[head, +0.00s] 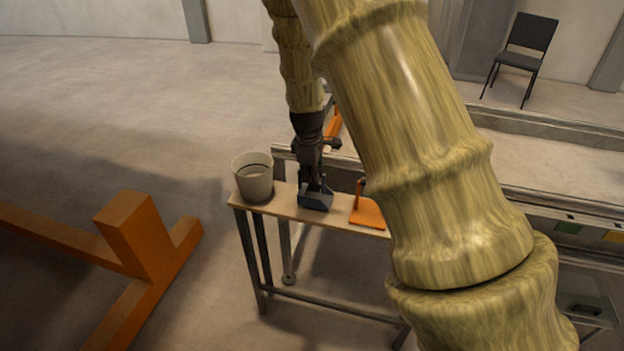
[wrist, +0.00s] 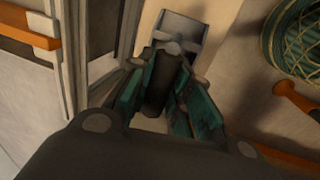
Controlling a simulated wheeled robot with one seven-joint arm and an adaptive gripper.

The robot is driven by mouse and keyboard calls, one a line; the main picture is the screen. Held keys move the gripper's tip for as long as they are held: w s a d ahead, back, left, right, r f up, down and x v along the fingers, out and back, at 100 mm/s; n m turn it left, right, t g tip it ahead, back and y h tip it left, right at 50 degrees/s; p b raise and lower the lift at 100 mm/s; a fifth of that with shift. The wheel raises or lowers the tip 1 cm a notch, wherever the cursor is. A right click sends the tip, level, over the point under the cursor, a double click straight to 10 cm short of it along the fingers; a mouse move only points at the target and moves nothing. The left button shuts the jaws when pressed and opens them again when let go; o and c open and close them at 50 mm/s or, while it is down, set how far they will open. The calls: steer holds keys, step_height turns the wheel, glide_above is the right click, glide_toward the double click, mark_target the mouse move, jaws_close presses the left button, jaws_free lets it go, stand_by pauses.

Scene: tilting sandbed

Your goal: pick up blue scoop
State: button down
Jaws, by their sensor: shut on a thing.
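The blue scoop (head: 315,199) sits on a narrow wooden bench, and looks dark blue-grey. My gripper (head: 314,184) comes down on it from above. In the wrist view, my gripper (wrist: 166,85) is shut on the scoop's dark upright handle, with teal finger pads on both sides. The scoop's grey-blue pan (wrist: 185,33) shows beyond the fingertips. The scoop appears to rest on the bench; whether there is a small gap beneath it I cannot tell.
A pale bucket (head: 253,180) stands left of the scoop on the bench (head: 283,212). An orange tool (head: 368,213) lies to its right. A green-and-tan cord-wound round thing (wrist: 295,42) is at the wrist view's right. Orange beams (head: 140,240) stand on the floor at left.

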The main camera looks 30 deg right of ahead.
steer(key=shift+r+b, duration=0.3)
steer(key=shift+r, duration=0.65)
steer(key=s+a+r+b, duration=0.1)
steer(key=s+a+b, duration=0.1)
steer(key=s, duration=1.3)
steer(key=shift+s+a+r+b, duration=0.2)
steer(key=shift+s+a+b, duration=0.2)
steer(key=shift+b, duration=0.15)
steer(key=c, duration=1.9)
jaws_free()
jaws_close()
steer(key=shift+w, duration=0.1)
